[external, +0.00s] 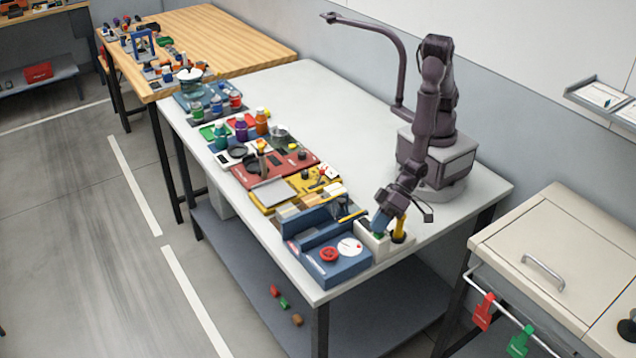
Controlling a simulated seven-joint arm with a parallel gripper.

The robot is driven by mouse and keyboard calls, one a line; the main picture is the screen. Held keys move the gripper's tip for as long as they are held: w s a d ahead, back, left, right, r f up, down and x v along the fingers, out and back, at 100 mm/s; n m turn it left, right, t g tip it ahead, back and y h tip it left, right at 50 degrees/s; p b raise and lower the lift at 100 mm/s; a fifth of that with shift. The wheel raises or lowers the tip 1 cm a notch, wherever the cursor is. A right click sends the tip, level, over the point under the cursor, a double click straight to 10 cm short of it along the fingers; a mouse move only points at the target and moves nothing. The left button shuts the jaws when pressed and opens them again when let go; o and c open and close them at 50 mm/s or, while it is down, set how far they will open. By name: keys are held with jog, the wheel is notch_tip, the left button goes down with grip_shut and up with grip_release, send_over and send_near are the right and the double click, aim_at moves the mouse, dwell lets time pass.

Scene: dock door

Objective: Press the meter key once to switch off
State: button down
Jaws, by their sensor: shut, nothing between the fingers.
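My gripper (380,224) is shut and empty, pointing down at the near right corner of the white table. It is just above or at a cream box (372,243) that has a small green part on top. I cannot tell whether the fingertips touch it. A blue box (332,268) with a red round knob (329,254) and a white round dial (350,246) stands just left of the cream box. I cannot make out for certain which part is the meter key, and the gripper hides part of the cream box.
A yellow upright object (399,230) stands close right of my gripper. Several panels, including a red one (258,165), and coloured bottles line the table's left edge. The back of the white table (330,105) is clear. A cabinet (545,245) stands to the right.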

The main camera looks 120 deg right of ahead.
jog(key=shift+r, duration=0.7)
jog(key=shift+r, duration=2.55)
